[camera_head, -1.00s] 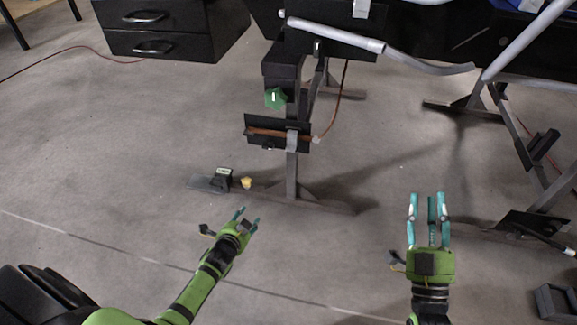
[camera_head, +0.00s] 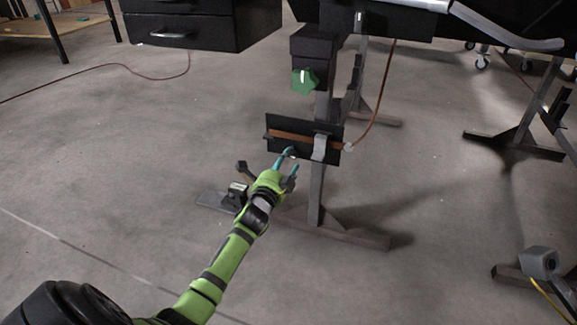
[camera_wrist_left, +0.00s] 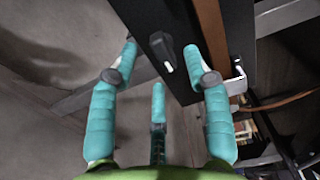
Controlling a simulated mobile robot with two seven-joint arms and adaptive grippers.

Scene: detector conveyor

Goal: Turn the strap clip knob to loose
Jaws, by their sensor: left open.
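A small black knob with a pale pointer (camera_wrist_left: 163,52) sits on the black plate (camera_head: 330,128), below the brown cable. I take it to be the strap clip knob. In the head view it is tiny and partly covered by my left gripper (camera_head: 287,160). In the left wrist view, my left gripper (camera_wrist_left: 160,68) is open, its teal fingers spread around and just short of the knob; I cannot tell whether any finger touches it. A silver strap clip (camera_head: 319,147) crosses the cable to the right of the knob. My right gripper is out of view.
A green star-shaped knob (camera_head: 305,81) is on the post above the plate. The brown cable (camera_head: 375,105) curves up on the right. Black drawers (camera_head: 195,30) stand at back left.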

